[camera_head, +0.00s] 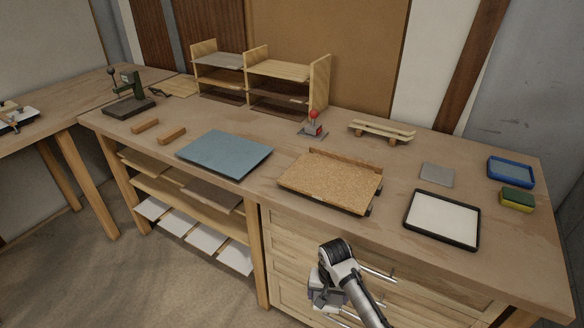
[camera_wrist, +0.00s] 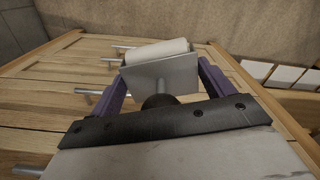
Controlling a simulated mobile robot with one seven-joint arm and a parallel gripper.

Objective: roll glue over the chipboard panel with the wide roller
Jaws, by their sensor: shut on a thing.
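My gripper (camera_wrist: 160,84) is shut on the wide roller, with a purple finger on each side of it. In the wrist view the roller shows a cream roll (camera_wrist: 155,52) behind a grey metal plate (camera_wrist: 162,76); its handle is mostly hidden. In the head view my gripper (camera_head: 326,292) hangs in front of the bench's drawers, below the worktop edge. The chipboard panel (camera_head: 330,180) lies flat on the worktop, above and apart from my gripper. A black-rimmed tray (camera_head: 407,222) with a white surface inside lies right of the panel.
A blue-grey sheet (camera_head: 224,153) lies left of the panel. A red-knobbed tool (camera_head: 313,125) and a wooden rack (camera_head: 381,130) stand behind. A blue tray (camera_head: 510,171), a sponge (camera_head: 517,199) and a grey plate (camera_head: 437,174) are at right. Drawer handles (camera_head: 378,273) jut out near my gripper.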

